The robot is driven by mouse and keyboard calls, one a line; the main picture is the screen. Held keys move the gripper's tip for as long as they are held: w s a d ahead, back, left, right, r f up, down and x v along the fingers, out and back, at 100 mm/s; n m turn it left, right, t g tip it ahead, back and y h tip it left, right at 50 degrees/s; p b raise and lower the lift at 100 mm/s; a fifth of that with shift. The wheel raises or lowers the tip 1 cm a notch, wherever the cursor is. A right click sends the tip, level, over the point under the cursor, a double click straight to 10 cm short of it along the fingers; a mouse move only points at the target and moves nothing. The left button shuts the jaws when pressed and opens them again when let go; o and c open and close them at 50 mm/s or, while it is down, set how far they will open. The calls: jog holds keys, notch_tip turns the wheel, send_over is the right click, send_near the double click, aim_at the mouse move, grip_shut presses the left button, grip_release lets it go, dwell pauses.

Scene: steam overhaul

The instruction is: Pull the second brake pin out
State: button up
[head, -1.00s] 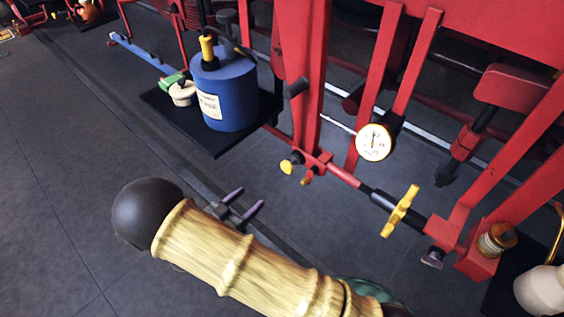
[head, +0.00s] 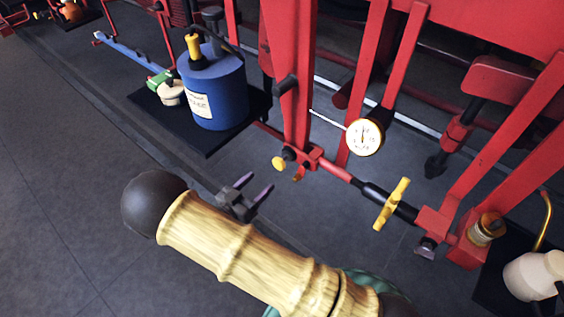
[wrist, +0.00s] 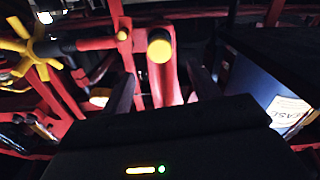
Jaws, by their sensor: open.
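A pin with a round yellow knob (head: 279,163) sticks out of a red joint on the frame's lower bar. The knob shows end-on in the wrist view (wrist: 160,47), ahead of and roughly between my fingers. A smaller orange-brown piece (head: 298,178) sits beside it on the same joint. I cannot tell which of them is the second brake pin. My gripper (head: 256,186) is open and empty, in front of and left-below the knob in the head view, apart from it. Its two dark fingers show in the wrist view (wrist: 160,78).
A blue drum (head: 215,95) with a label stands on a black mat (head: 150,112) left of the joint. A yellow cross handle (head: 392,204) sits on the bar to the right. A white dial gauge (head: 364,137) hangs above. Red uprights stand close behind.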

aim_at(277, 166)
jog(key=p+x, duration=0.1)
jog(key=x, duration=0.9)
jog(key=shift+d+p, duration=0.1)
jog(key=shift+p, duration=0.2)
grip_shut()
